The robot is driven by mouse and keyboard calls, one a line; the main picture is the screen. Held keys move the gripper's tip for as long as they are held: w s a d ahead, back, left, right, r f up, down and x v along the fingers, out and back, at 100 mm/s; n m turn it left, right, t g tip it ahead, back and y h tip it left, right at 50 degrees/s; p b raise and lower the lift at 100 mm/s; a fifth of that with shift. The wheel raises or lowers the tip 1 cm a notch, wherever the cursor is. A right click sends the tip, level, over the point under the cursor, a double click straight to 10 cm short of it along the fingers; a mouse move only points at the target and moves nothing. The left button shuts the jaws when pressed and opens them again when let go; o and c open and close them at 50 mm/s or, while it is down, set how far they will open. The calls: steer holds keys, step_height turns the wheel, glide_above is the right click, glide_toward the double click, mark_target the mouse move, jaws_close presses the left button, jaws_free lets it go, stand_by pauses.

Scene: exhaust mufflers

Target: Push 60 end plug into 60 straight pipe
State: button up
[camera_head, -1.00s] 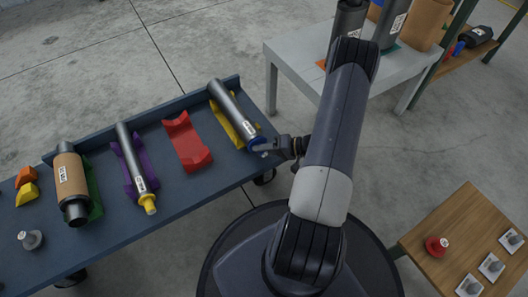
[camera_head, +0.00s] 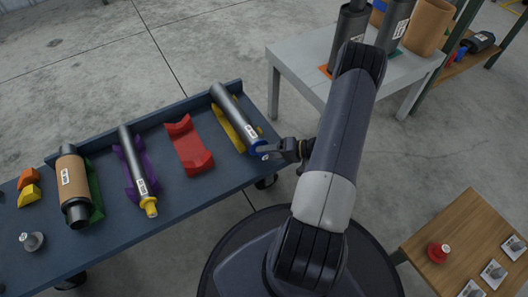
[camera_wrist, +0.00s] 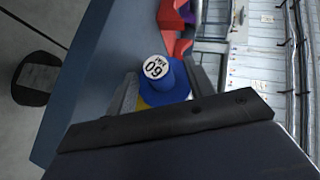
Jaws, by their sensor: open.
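The 60 straight pipe (camera_head: 233,108) is a grey tube lying in a yellow cradle (camera_head: 236,133) at the right end of the blue cart. The 60 end plug (camera_head: 260,150) is blue and sits at the pipe's near end. In the wrist view the plug (camera_wrist: 168,84) shows a white round end face marked 60. My gripper (camera_head: 274,150) is at the plug, coming from the right. In the wrist view its two fingers (camera_wrist: 163,88) are apart, one on each side of the plug. I cannot tell how deep the plug sits in the pipe.
On the blue cart (camera_head: 140,235) stand an empty red cradle (camera_head: 190,146), a pipe with a yellow plug (camera_head: 149,206) in a purple cradle, and a brown-wrapped muffler (camera_head: 71,183). A grey table (camera_head: 312,84) stands behind, a wooden table (camera_head: 440,217) at lower right.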

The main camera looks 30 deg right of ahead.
steer(key=p+v, duration=0.2)
steer(key=v, duration=0.7)
steer(key=shift+p, duration=0.3)
steer(key=b+x, duration=0.3)
steer(key=x, duration=0.7)
steer(key=shift+f, duration=0.1)
steer(key=shift+a, duration=0.25)
steer(key=shift+s+d, duration=0.1)
steer(key=shift+s, duration=0.35)
